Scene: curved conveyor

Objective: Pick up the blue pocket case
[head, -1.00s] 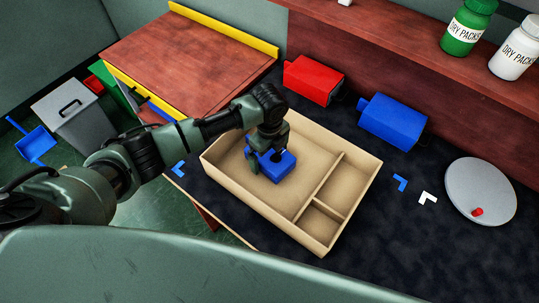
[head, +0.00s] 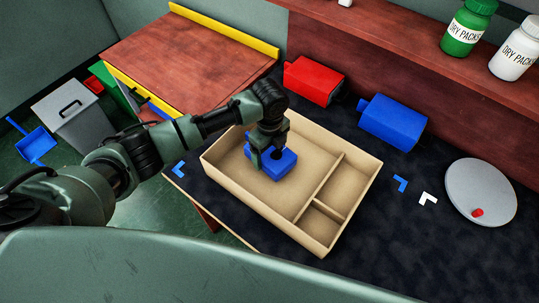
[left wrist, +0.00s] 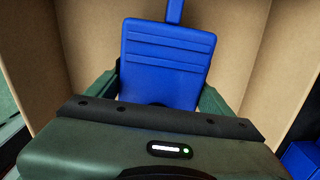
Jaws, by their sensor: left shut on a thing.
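The blue pocket case (head: 281,167) is in the large left compartment of the tan divided box (head: 268,205). My left gripper (head: 268,155) reaches down over it and is shut on it. In the left wrist view the case (left wrist: 168,60) sits between the two fingers, with its ridged face towards the camera and a narrow blue strip at its top. The fingertips are partly hidden by the gripper body. I cannot tell whether the case touches the box floor. My right gripper is not in view.
A red case (head: 313,82) and another blue case (head: 392,122) stand behind the box. A grey round disc (head: 480,191) with a red knob lies at the right. Green (head: 468,27) and white (head: 516,48) bottles stand on the shelf. The box's two smaller right compartments are empty.

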